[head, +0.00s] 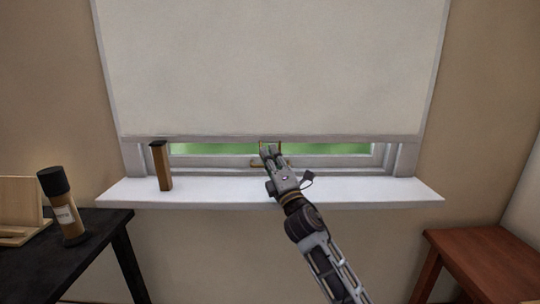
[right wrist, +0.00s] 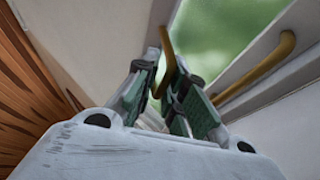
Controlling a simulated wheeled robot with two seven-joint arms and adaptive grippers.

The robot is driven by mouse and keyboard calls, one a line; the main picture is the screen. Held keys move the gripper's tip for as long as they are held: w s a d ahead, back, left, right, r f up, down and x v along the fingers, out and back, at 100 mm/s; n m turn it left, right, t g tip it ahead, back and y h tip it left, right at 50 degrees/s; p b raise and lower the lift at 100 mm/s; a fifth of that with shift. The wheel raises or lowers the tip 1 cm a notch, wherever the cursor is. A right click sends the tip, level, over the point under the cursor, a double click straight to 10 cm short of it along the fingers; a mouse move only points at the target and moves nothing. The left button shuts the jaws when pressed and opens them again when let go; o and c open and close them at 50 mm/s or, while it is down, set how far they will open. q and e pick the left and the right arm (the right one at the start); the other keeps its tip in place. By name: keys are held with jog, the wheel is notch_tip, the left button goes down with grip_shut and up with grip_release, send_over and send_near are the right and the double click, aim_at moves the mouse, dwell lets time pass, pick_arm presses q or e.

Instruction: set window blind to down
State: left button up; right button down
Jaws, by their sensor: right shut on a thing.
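The white window blind (head: 270,70) hangs over most of the window, and its bottom bar (head: 200,138) is a little above the sill. A narrow strip of green window shows beneath it. My right gripper (head: 268,152) is at the middle of the bottom bar, shut on the blind's brass pull. The brass pull (right wrist: 166,55) shows between the fingers (right wrist: 163,85) in the right wrist view. The blind's fabric behind the gripper is partly hidden in that view. My left gripper is not in view.
A brass window handle (right wrist: 262,68) is close to the right of the fingers. A brown upright block (head: 161,167) stands on the white sill (head: 330,192). A black table (head: 95,225) with a dark-capped bottle (head: 63,205) is left; a red-brown table (head: 480,250) is right.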

jog(key=shift+w+d+f, duration=0.1)
jog(key=shift+f, duration=0.05)
jog(key=c, duration=1.6)
grip_release()
jog(key=shift+w, duration=0.1)
jog(key=v, duration=1.2)
